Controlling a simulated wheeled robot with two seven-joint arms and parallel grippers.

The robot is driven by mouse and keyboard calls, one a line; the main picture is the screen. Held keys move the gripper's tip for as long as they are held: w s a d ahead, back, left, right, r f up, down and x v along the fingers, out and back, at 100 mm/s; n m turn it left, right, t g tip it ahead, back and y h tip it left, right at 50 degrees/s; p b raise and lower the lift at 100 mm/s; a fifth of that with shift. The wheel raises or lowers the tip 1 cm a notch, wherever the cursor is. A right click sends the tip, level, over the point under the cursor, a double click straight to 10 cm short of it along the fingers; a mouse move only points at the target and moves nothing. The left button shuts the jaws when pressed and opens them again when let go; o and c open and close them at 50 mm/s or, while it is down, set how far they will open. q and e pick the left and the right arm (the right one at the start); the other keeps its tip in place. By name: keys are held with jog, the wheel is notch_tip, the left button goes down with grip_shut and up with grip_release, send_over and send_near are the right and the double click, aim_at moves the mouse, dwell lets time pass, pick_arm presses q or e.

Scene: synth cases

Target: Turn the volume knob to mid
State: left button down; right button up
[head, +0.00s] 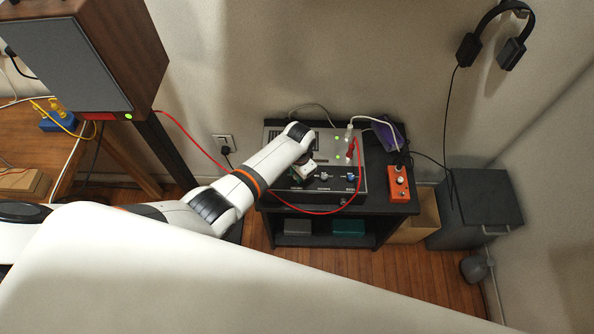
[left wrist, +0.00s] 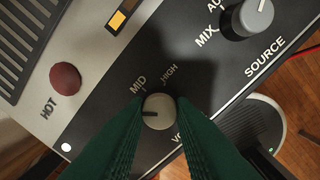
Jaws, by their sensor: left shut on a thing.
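The volume knob (left wrist: 158,111) is a round grey knob with a dark pointer line. In the left wrist view it sits between the two green fingers of my left gripper (left wrist: 157,118), which is shut on it. Its pointer faces left in the picture, not straight at the MID label (left wrist: 139,85). The HIGH label (left wrist: 170,72) is above right. The lettering below the knob is partly hidden. In the head view my left gripper (head: 297,174) is at the front panel of the amplifier (head: 338,184) and hides the knob. My right gripper is not in view.
A red cable (head: 318,212) loops before the amplifier. An orange box (head: 398,183) stands to its right on the black stand (head: 388,208). A speaker (head: 140,50) is at left.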

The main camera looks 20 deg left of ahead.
pick_arm(q)
jog(key=m, duration=0.3)
jog(key=shift+m+p, duration=0.4)
jog(key=m, duration=0.4)
jog(key=shift+m, duration=0.3)
jog(key=c, duration=1.2)
grip_release()
jog(key=shift+r, duration=0.1)
notch_tip(320, 180, up, 12)
jog(key=p, duration=0.2)
jog(key=shift+s, duration=0.15)
